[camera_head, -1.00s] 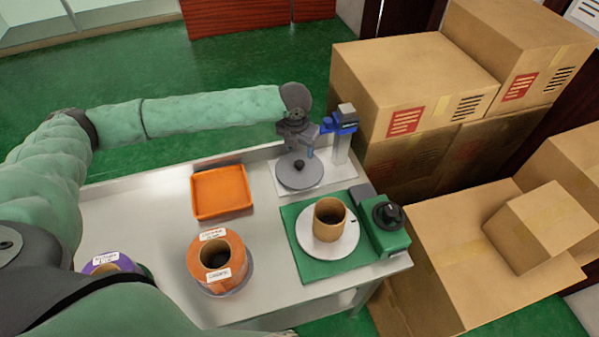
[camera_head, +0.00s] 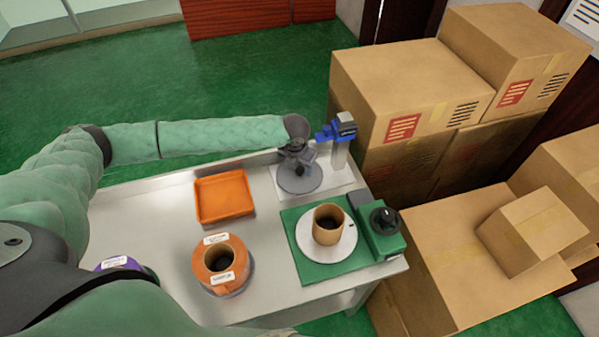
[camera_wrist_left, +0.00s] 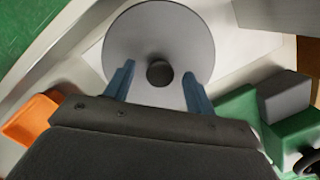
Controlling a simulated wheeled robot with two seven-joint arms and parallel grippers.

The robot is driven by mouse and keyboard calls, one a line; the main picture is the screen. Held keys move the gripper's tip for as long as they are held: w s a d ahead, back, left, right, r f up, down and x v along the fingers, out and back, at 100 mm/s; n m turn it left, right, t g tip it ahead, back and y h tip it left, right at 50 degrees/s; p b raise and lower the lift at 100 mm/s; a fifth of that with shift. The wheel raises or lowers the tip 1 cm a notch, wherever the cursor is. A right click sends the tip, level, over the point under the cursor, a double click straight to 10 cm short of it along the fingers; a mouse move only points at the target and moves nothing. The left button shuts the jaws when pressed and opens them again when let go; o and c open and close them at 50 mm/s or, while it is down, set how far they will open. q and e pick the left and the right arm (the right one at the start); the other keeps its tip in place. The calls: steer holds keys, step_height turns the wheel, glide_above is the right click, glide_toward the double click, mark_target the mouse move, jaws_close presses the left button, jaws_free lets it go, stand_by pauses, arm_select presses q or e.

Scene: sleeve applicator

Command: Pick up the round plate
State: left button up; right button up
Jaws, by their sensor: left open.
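The grey round plate (camera_head: 299,184) with a dark central knob lies on a white base at the back of the table. The left wrist view shows its disc (camera_wrist_left: 130,40) and knob (camera_wrist_left: 160,73) from above. My left gripper (camera_head: 297,164) is low over this plate and hides part of it in the head view. Its two blue-grey fingers (camera_wrist_left: 158,73) are apart, one on each side of the knob, with gaps between knob and fingers. I cannot tell the exact height of the fingertips. My right gripper is not in view.
A post with a blue clamp (camera_head: 338,131) stands close right of my left gripper. An orange tray (camera_head: 224,195), an orange roll (camera_head: 221,262) and a green machine (camera_head: 383,240) are on the table. A white disc (camera_head: 309,248) there carries a cardboard tube (camera_head: 328,227). Boxes stand at right.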

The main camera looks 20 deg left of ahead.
arm_select(q)
steer(key=c, duration=1.2)
